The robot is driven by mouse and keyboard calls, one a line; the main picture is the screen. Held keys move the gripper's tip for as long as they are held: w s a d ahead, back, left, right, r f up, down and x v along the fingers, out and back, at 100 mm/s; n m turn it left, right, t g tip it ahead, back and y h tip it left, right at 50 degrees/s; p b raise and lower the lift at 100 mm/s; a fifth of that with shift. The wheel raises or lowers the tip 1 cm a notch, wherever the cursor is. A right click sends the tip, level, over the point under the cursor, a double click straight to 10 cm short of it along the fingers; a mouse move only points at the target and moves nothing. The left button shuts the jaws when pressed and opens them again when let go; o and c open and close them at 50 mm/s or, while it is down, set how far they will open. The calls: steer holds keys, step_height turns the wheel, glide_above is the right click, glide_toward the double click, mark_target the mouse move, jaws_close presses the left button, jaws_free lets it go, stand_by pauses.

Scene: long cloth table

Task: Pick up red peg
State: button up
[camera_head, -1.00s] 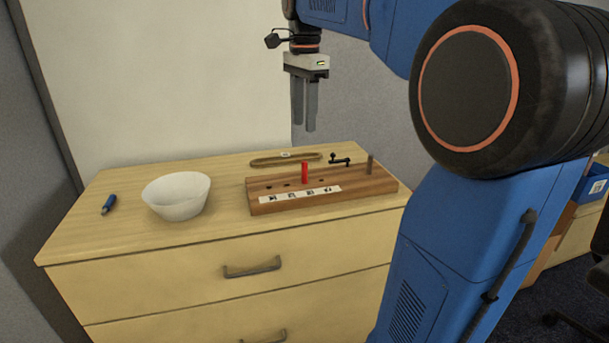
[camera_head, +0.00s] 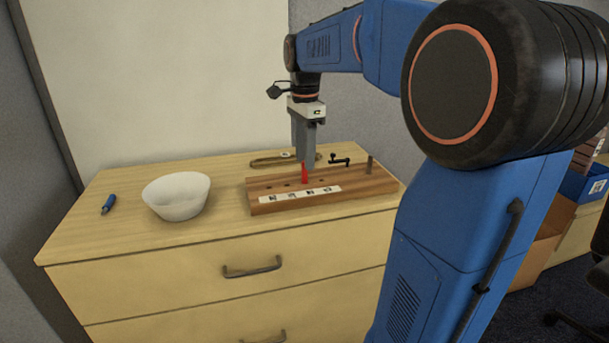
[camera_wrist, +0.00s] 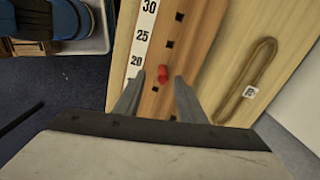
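The red peg (camera_head: 304,173) stands upright in the wooden peg board (camera_head: 372,187), near the middle of its row of holes. My gripper (camera_head: 307,165) is right above and at the peg, pointing down, and its fingers hide part of the peg in the head view. In the wrist view the red peg (camera_wrist: 163,74) shows just beyond and between the two spread fingertips of my gripper (camera_wrist: 160,80). The fingers are open, with a gap on both sides of the peg.
A white bowl (camera_head: 176,196) and a blue pen-like object (camera_head: 108,204) are to the left. A brown loop (camera_head: 268,161) and a small black part (camera_head: 340,160) lie behind the board. A grey peg (camera_head: 369,165) stands at the board's right end.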

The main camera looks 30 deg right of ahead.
mark_target(304, 182)
steer(key=shift+w+d+f, duration=0.1)
steer(key=shift+w+f, duration=0.05)
steer(key=shift+f, duration=1.3)
steer(key=shift+w+f, duration=0.1)
steer(key=shift+f, duration=1.3)
jaws_close()
